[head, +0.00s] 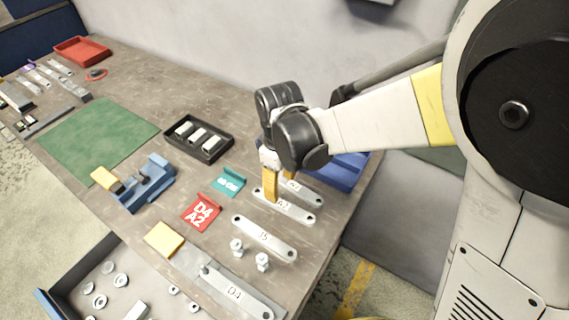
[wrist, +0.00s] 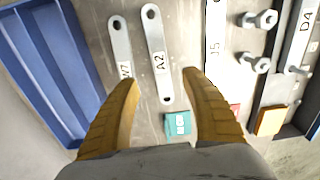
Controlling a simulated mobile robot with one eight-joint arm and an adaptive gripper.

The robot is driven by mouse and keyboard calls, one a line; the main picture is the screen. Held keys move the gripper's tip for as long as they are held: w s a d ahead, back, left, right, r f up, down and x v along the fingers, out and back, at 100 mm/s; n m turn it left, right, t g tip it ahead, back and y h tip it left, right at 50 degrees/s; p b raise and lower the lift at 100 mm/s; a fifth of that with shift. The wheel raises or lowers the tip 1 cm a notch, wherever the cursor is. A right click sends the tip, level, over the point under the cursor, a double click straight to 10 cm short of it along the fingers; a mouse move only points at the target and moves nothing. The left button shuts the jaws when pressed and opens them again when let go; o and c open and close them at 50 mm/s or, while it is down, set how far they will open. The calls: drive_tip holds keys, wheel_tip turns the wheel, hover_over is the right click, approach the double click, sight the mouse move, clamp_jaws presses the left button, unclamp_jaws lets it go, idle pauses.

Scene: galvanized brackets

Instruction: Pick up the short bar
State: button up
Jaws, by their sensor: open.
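Several pale metal bars with end holes lie on the bench. The A2 bar (head: 288,207) also shows in the wrist view (wrist: 158,55), between my fingers. The W7 bar (head: 310,196) lies beside it, left of it in the wrist view (wrist: 120,45), its lower end hidden by my left finger. The J5 bar (head: 265,239) lies on the other side, partly behind my right finger in the wrist view (wrist: 215,40). The larger D4 bar (head: 228,287) is near the front edge. I cannot tell which is called short. My gripper (head: 281,188) is open and empty over A2 (wrist: 160,80).
Blue tray (head: 340,172) beside the bars; bolts (head: 262,261) stand near J5. Red card (head: 201,212), teal card (head: 229,183), black tray (head: 182,149) and blue fixture (head: 155,187) lie left. The green mat (head: 98,140) is clear.

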sight(283, 205)
wheel_tip(283, 205, down, 4)
drive_tip(key=shift+r+b, duration=0.2)
drive_tip(key=shift+b, duration=0.3)
drive_tip(key=f+b, duration=0.1)
drive_tip(key=f, duration=0.1)
drive_tip(key=f+b, duration=0.1)
drive_tip(key=f, duration=0.2)
drive_tip(key=shift+s+d+f+b, duration=0.15)
drive_tip(key=shift+s+d+b, duration=0.05)
drive_tip(key=shift+b, duration=0.2)
clamp_jaws()
